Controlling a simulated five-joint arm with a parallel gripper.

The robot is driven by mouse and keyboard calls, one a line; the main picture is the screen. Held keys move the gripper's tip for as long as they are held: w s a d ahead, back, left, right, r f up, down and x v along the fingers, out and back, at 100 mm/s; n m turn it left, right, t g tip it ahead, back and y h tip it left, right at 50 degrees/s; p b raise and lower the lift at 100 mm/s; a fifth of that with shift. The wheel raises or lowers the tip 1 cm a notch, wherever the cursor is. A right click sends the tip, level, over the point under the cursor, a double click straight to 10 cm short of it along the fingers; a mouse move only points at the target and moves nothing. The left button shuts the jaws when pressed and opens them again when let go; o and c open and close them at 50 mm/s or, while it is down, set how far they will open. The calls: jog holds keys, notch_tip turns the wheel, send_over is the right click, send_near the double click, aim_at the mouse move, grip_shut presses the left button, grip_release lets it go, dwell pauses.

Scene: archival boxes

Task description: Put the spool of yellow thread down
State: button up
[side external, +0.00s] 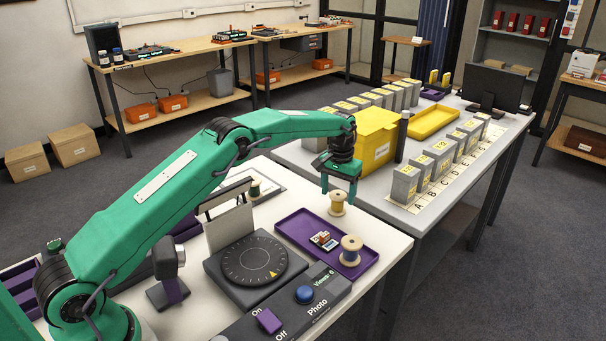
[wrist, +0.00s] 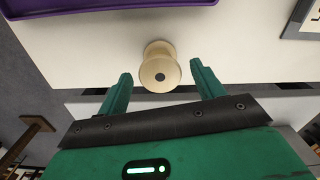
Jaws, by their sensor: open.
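A wooden spool with yellow thread (side external: 336,204) stands upright on the white table (side external: 392,243), near its far edge and beside the purple tray. In the wrist view I see this spool (wrist: 159,68) from above, its pale round end facing me. My green gripper (side external: 339,186) is open just over it. In the wrist view the two fingertips (wrist: 160,75) are spread on either side of the spool, with a gap on each side.
A small card-like item (side external: 323,240) lies in the tray. A dark turntable (side external: 250,259) and a control panel with a blue button (side external: 305,294) are in front. Another spool (side external: 255,188) stands at the back. The grey table with a yellow bin (side external: 378,150) lies beyond a narrow gap.

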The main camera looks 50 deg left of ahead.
aim_at(338, 194)
notch_tip(338, 194, up, 9)
jog(key=shift+r, duration=0.15)
jog(key=shift+r, duration=0.1)
dwell(0.8)
jog(key=s+d+r+m+t, duration=0.1)
jog(key=s+d+r+t, duration=0.15)
jog(key=s+r, duration=1.5)
jog(key=s+f+t, duration=0.1)
jog(key=s+f, duration=0.2)
jog(key=s, duration=0.9)
jog(key=s+f+m+t, duration=0.1)
jog(key=s+f, duration=0.3)
jog(key=s, duration=0.9)
jog(key=shift+t, duration=0.55)
